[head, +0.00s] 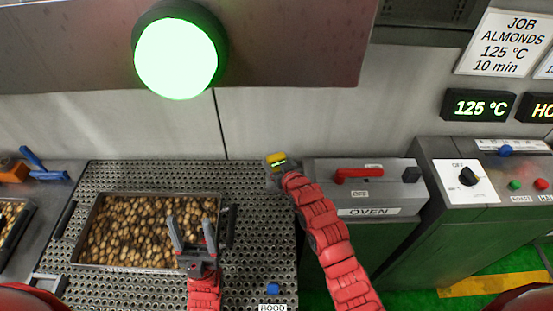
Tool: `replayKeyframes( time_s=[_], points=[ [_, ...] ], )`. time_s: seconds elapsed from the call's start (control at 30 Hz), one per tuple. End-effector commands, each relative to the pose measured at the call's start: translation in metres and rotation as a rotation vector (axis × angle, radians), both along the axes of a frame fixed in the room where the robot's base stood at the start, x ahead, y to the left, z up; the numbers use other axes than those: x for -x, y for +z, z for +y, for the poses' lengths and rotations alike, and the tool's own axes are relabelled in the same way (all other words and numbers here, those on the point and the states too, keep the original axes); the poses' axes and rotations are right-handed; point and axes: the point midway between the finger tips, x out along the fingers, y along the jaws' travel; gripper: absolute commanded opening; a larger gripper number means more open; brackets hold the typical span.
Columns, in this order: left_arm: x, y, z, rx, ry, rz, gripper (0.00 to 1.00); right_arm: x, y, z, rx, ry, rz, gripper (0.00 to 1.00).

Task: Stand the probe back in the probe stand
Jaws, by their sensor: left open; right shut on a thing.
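The probe (276,158) shows as a small yellow body with a lit green display. It is at the far right edge of the perforated table. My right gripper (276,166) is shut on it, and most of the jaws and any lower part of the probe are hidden. I cannot make out the probe stand; it may be hidden behind the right gripper and arm. My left gripper (191,236) is open and empty, with its two fingers over the right part of the almond tray (130,269).
The perforated table (255,230) is clear between the tray and my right arm. The oven box (385,196) with a red handle (358,174) stands to the right. A control panel (463,182) is further right. A blue knob (272,289) sits near the front.

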Motion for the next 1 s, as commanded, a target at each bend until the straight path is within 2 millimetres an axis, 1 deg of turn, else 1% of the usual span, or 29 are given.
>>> replayKeyframes(
  time_s=[0.23,0.33,0.37,0.4,0.5,0.7,0.8,0.9,1.0],
  points=[
    [0.000,0.000,0.000,0.000,0.000,0.000,0.65,-0.001,-0.001,0.000,-0.002,0.000,-0.004,0.04],
    [0.000,-0.004,0.000,0.000,0.000,0.000,0.65,-0.001,-0.004,0.000,-0.002,0.000,-0.004,0.04],
    [0.000,-0.003,0.000,0.000,0.000,0.000,0.65,0.000,-0.003,0.000,-0.002,0.000,-0.004,0.78],
    [0.000,-0.002,0.000,0.000,0.000,0.000,0.65,-0.001,-0.002,0.000,-0.002,0.000,-0.004,0.85],
    [0.000,-0.002,0.000,0.000,0.000,0.000,0.65,-0.001,-0.002,0.000,-0.002,0.000,-0.004,1.00],
    [0.000,-0.002,0.000,0.000,0.000,0.000,0.65,-0.001,-0.002,0.000,-0.001,0.000,-0.003,1.00],
    [0.000,0.003,0.000,0.000,0.000,0.000,0.65,-0.001,0.002,0.000,-0.001,0.000,-0.003,1.00],
    [0.000,-0.004,0.000,0.000,0.000,0.000,0.65,0.005,0.000,-0.003,-0.001,0.000,-0.002,1.00],
    [0.000,-0.009,0.000,0.000,0.000,0.000,0.65,0.013,0.005,-0.006,-0.003,0.000,-0.009,1.00]
  ],
)
